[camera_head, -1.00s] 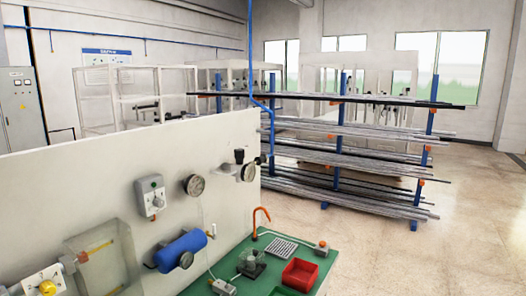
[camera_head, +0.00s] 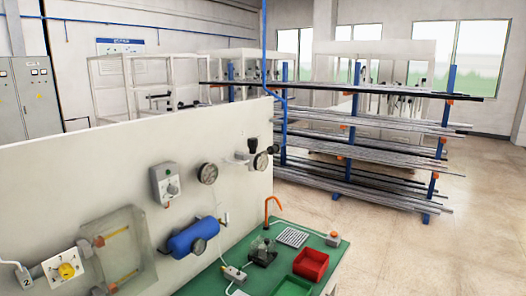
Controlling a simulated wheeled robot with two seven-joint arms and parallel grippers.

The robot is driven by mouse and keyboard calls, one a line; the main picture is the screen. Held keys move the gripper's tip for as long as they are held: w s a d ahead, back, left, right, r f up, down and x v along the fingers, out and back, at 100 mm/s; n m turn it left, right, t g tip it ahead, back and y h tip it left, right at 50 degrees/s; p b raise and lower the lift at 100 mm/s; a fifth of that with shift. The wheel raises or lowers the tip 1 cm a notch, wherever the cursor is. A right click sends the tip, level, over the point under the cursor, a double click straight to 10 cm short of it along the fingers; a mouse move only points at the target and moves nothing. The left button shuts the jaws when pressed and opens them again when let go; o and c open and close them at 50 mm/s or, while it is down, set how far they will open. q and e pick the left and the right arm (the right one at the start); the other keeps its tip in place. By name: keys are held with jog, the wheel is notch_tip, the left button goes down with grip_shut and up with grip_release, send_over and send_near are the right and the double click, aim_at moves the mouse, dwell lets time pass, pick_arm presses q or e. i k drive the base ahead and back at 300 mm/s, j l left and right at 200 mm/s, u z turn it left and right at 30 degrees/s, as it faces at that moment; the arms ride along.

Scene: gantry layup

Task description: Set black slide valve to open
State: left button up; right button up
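A white upright panel (camera_head: 60,170) carries several fittings. A fitting with a black knob on top (camera_head: 252,150) is near the panel's right end, beside a small round gauge (camera_head: 261,161). A small dark device (camera_head: 262,252) stands on the green bench top (camera_head: 225,270). I cannot tell which of these, if either, is the black slide valve, nor any open or closed position. Neither of my grippers is in view.
The panel also holds a grey switch box (camera_head: 166,184), a gauge (camera_head: 207,173), a blue cylinder (camera_head: 193,238), a clear cover (camera_head: 121,250) and a yellow knob (camera_head: 66,270). A red tray (camera_head: 310,264) is on the bench. A bar rack (camera_head: 350,160) stands behind; floor at right is clear.

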aim_at(275, 148)
jog(key=i+l+u, duration=0.15)
jog(key=u, duration=0.35)
jog(key=i+l+u, duration=0.1)
jog(key=l+u, duration=0.65)
jog(key=u, duration=0.2)
jog(key=i, duration=0.05)
